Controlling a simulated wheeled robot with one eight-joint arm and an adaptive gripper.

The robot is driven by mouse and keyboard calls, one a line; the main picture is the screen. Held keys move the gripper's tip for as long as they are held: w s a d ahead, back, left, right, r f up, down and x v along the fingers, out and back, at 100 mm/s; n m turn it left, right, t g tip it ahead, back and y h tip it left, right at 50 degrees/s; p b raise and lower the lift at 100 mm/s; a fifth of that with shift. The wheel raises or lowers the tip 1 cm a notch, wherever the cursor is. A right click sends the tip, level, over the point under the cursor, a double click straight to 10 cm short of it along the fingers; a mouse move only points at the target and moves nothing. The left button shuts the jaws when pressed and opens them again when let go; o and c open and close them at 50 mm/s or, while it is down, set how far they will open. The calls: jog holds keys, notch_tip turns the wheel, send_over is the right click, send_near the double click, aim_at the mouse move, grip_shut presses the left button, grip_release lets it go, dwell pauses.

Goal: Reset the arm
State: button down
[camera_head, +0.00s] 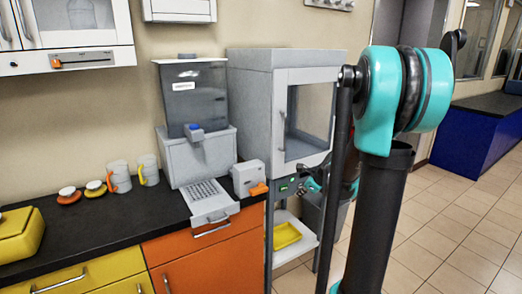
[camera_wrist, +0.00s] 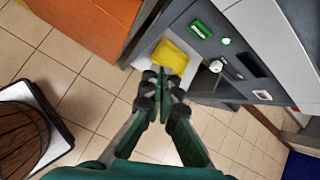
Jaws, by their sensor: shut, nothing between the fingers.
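My gripper (camera_wrist: 162,84) shows in the wrist view with its two dark fingers together and nothing between them. It hangs over the tiled floor, beside the front of a grey cabinet machine. In the head view my arm, with teal joints and dark links, stands at the right of centre. My gripper is mostly hidden there behind the arm link; bits of teal show near the machine's control panel.
The grey machine (camera_head: 255,100) with a glass door stands at the counter's end, a yellow tray (camera_head: 287,235) low beneath it. The black counter (camera_head: 130,215) holds a dispenser (camera_head: 195,98) and mugs (camera_head: 119,176). A wooden barrel (camera_wrist: 18,138) stands at left in the wrist view. Tiled floor at right is clear.

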jog(key=s+a+f+n+g+h, duration=0.1)
jog(key=s+f+n+h, duration=0.1)
jog(key=s+n, duration=1)
jog(key=s+a+f+n+g+h, duration=0.1)
jog(key=s+f+n, duration=0.4)
jog(key=s+n, duration=0.8)
jog(key=s, duration=0.2)
jog(key=shift+s+a+g+h, duration=0.2)
jog(key=shift+s+g+h, duration=0.1)
jog(key=shift+g+h, duration=0.1)
